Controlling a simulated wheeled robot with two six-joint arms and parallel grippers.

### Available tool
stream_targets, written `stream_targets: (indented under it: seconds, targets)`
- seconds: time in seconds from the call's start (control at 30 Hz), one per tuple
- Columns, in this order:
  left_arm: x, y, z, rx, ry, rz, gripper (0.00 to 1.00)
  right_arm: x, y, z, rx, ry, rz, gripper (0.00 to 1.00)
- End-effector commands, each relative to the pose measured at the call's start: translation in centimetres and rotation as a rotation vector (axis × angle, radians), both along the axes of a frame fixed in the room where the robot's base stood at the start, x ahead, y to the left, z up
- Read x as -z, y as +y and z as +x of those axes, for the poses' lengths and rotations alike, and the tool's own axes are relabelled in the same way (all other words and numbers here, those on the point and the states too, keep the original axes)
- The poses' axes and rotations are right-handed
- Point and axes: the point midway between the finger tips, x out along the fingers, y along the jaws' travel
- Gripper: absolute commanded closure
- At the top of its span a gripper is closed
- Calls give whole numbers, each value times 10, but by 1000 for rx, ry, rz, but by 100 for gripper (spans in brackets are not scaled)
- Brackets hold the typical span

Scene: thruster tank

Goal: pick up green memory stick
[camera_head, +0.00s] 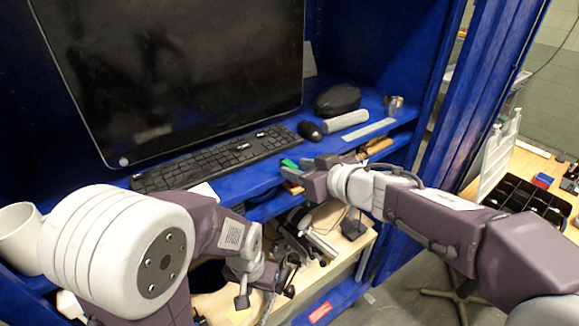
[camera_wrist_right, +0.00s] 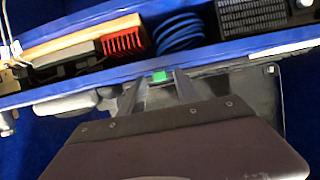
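The green memory stick (camera_head: 289,163) shows as a small green piece at the front edge of the blue shelf, beside my right gripper's fingers. In the right wrist view the green piece (camera_wrist_right: 159,76) lies between the fingertips, with a gap on each side. My right gripper (camera_head: 292,172) is open; it also shows in the right wrist view (camera_wrist_right: 159,80). Part of the stick may be hidden in the head view by the fingers. My left gripper (camera_head: 265,292) is lower, in front of the lower shelf, with its fingers apart and nothing seen between them.
A black keyboard (camera_head: 215,158), a mouse (camera_head: 310,130) and a large dark monitor (camera_head: 180,70) stand on the blue shelf (camera_head: 250,180). A grey cylinder (camera_head: 345,122) and a dark pouch (camera_head: 337,99) lie behind. Tools clutter the lower wooden shelf (camera_head: 345,250). A white mug (camera_head: 20,235) is at left.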

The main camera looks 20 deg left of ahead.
Motion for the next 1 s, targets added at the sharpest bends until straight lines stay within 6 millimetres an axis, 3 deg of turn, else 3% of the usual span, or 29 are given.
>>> stream_targets:
  seconds: [0.03, 0.1, 0.13, 0.47, 0.57, 0.77, 1.0]
  targets:
    - [0, 0, 0, 0, 0, 0, 64, 0, 0, 0, 0, 0, 0, 79]
    - [0, 0, 0, 0, 0, 0, 64, 0, 0, 0, 0, 0, 0, 98]
    - [0, 0, 0, 0, 0, 0, 64, 0, 0, 0, 0, 0, 0, 100]
    - [-3, 0, 0, 0, 0, 0, 64, -3, 0, 0, 0, 0, 0, 100]
    - [-11, 0, 0, 0, 0, 0, 64, -14, 0, 0, 0, -1, 1, 100]
    - [-43, 0, 0, 0, 0, 0, 64, -54, 0, 0, -1, -3, 0, 100]
    - [-56, 0, 0, 0, 0, 0, 64, -80, -59, -6, 6, -4, 1, 100]
